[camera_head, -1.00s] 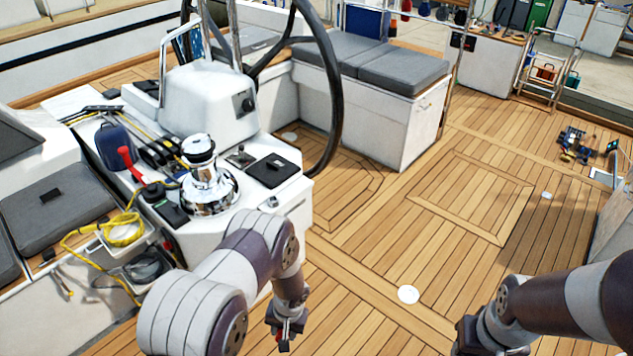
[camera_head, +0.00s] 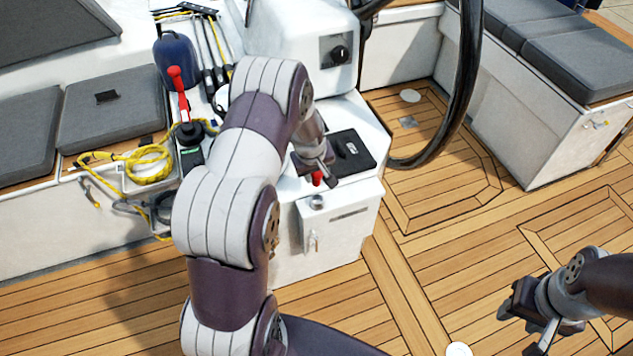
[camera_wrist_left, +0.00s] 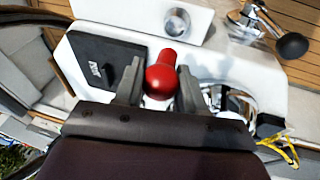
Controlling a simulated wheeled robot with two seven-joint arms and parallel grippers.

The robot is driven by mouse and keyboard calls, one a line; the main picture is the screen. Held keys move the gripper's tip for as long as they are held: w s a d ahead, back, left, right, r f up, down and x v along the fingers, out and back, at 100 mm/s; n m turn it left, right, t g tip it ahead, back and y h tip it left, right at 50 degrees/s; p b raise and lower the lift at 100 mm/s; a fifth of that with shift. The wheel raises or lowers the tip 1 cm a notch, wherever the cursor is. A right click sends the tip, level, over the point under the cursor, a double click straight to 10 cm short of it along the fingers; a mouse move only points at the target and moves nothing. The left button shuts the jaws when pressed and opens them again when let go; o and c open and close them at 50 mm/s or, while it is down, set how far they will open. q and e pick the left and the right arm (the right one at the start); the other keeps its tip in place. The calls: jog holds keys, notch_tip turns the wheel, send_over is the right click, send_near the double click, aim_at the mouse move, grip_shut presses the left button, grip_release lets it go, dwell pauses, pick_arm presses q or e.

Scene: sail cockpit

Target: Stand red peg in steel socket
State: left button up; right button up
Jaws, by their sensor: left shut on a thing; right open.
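The red peg (camera_head: 317,178) is between the jaws of my left gripper (camera_head: 314,170), which is shut on it. In the left wrist view the peg (camera_wrist_left: 163,76) shows a round red knob with a narrower end pointing toward the socket. The steel socket (camera_head: 317,202) is a small round metal fitting on the console's front ledge. In the left wrist view the socket (camera_wrist_left: 177,24) lies beyond the peg's narrow end, apart from it in the picture. The peg's height above the ledge is hard to tell. My right gripper (camera_head: 522,318) is open and empty over the deck.
A black panel (camera_head: 350,155) lies beside the socket on the white console. A red-handled lever (camera_head: 178,90) and coiled yellow rope (camera_head: 145,165) are to the left. The black steering wheel (camera_head: 470,90) stands to the right.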

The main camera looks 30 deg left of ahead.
aim_at(317, 186)
pick_arm(q)
jog(key=shift+s+f, duration=0.1)
jog(key=shift+f, duration=0.1)
jog(key=b+x, duration=0.3)
jog(key=x, duration=0.1)
jog(key=shift+s+d+f+b, duration=0.15)
jog(key=shift+s+b, duration=0.15)
jog(key=shift+b, duration=0.05)
jog(key=shift+f+b, duration=0.4)
jog(key=shift+f, duration=0.25)
jog(key=shift+s, duration=0.1)
jog(key=shift+f, duration=0.1)
jog(key=shift+f, duration=0.6)
jog(key=shift+f+b, duration=0.15)
jog(key=shift+b, duration=0.2)
